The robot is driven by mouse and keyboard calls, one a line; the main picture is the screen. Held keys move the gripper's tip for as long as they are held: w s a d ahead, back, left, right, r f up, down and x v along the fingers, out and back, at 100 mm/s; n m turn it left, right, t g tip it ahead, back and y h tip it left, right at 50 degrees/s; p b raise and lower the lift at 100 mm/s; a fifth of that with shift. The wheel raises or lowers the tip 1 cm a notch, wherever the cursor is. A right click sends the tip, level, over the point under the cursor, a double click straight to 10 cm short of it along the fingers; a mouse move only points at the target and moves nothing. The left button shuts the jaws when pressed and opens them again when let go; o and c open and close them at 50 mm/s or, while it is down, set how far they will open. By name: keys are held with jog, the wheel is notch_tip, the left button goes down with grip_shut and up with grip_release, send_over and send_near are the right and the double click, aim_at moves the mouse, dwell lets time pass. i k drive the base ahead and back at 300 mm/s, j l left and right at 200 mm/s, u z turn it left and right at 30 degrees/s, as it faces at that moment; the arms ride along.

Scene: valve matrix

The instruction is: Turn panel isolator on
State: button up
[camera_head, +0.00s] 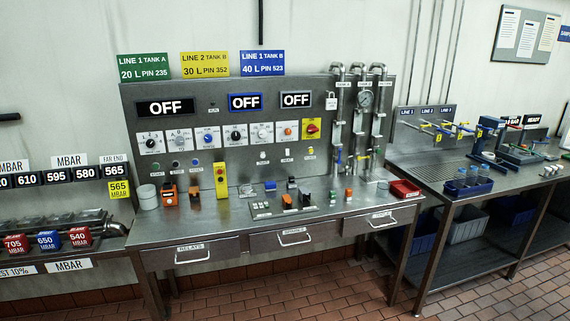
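A steel control panel (215,92) stands at the back of a steel bench. A red rotary knob on a yellow plate (312,129) sits at the right end of the row of selector knobs; it looks like the panel isolator, but its label and exact position are too small to read. Three displays on the panel read OFF: a large one (165,107), a blue-framed one (246,102) and a grey-framed one (296,99). My gripper is not in view.
The bench top (180,232) holds a yellow push-button box (220,180), orange boxes, small parts and a red tray (404,189). Vertical pipes with a gauge (365,98) stand right of the knob. A second bench (430,175) stands right. Tiled floor (320,285) in front is clear.

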aim_at(312, 128)
jog(key=i, duration=1.1)
jog(key=i+j+z, duration=0.15)
jog(key=i, duration=0.9)
